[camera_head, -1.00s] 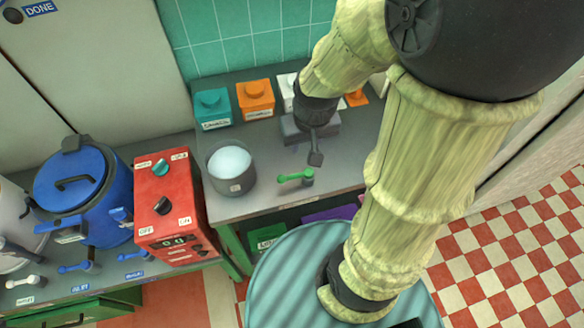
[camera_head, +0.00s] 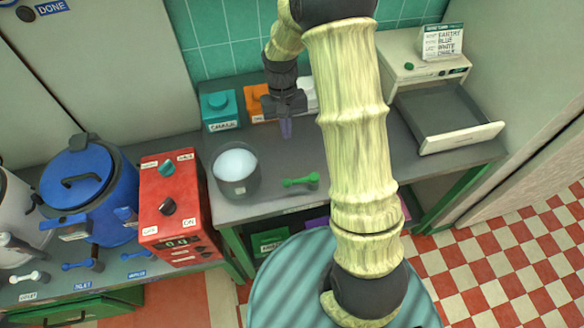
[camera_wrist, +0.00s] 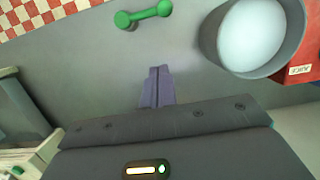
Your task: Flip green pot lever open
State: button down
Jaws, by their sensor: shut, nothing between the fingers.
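The green lever (camera_head: 301,181) lies at the front edge of the grey counter, right of a grey pot with white contents (camera_head: 236,168). In the wrist view the green lever (camera_wrist: 143,14) is at the top, ahead of the fingertips, and the pot (camera_wrist: 257,38) is at upper right. My gripper (camera_head: 286,128) is above the counter, behind the lever and apart from it. Its purple fingers (camera_wrist: 157,86) are together with nothing between them. Whether the lever joins a pot below is hidden.
A blue pot (camera_head: 88,185) and a red control box (camera_head: 172,208) stand at left. Teal (camera_head: 219,108) and orange (camera_head: 256,98) canisters stand at the back. A machine with an open grey drawer (camera_head: 440,115) stands at right.

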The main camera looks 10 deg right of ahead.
aim_at(301, 180)
dwell(0.3)
jog(key=p+x, duration=0.2)
jog(key=x, duration=0.7)
jog(key=shift+f, duration=0.15)
jog(key=s+p, duration=0.1)
jog(key=s+f+p, duration=0.1)
jog(key=s, duration=0.1)
jog(key=shift+s+d, duration=0.1)
jog(key=shift+s, duration=0.45)
jog(key=shift+f, duration=0.2)
jog(key=shift+s, duration=0.1)
jog(key=shift+d, duration=0.15)
